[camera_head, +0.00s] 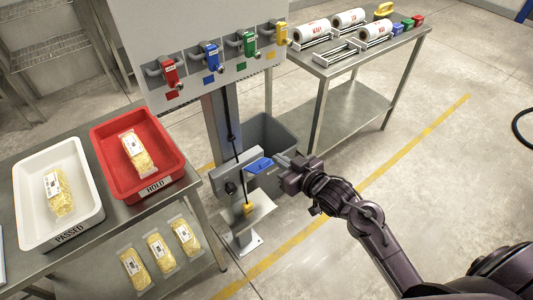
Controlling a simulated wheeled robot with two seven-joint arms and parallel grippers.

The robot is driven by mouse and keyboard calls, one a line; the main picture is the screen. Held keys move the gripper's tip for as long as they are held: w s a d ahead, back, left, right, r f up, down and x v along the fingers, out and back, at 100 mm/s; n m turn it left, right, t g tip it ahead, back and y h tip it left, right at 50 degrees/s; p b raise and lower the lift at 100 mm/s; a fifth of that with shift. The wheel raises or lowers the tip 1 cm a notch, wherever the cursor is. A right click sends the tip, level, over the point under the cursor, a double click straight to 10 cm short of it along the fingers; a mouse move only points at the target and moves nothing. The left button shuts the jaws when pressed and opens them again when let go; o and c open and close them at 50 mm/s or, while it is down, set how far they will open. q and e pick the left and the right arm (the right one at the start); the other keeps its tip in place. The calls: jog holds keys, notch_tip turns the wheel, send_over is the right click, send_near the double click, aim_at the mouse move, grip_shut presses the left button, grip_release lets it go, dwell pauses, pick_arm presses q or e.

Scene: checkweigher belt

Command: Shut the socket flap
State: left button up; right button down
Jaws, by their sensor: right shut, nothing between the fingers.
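A grey socket box (228,178) is mounted on the post below the panel. A blue flap (258,165) sticks out from its upper right side and looks raised, not lying against the box; its exact angle is hard to tell. My right gripper (281,161) comes in from the right. Its fingers are shut and empty, with the tips close to the right end of the blue flap. I cannot tell whether they touch it. My left gripper is out of view.
A black cable runs down the post to a yellow piece (248,208) over a small metal shelf (262,205). A grey bin (282,130) stands behind the flap. Left is a table with a red HOLD tray (101,150) and white PASSED tray (91,208).

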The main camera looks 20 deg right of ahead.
send_over(267, 166)
jog(key=w, duration=0.2)
jog(key=shift+a+f+p, duration=0.2)
jog(key=shift+f, duration=0.35)
jog(key=shift+a+f+p, duration=0.2)
jog(key=shift+f, duration=0.35)
jog(key=shift+s+d+f+p, duration=0.1)
jog(key=shift+s+f+p, duration=0.15)
jog(key=shift+f, duration=0.35)
jog(key=shift+s+d+f+p, duration=0.1)
jog(key=shift+s+f, duration=0.2)
jog(key=shift+f, duration=0.25)
jog(key=shift+s+d+f, duration=0.2)
jog(key=shift+s+f, duration=0.35)
jog(key=shift+f, duration=0.05)
jog(key=shift+f, duration=0.1)
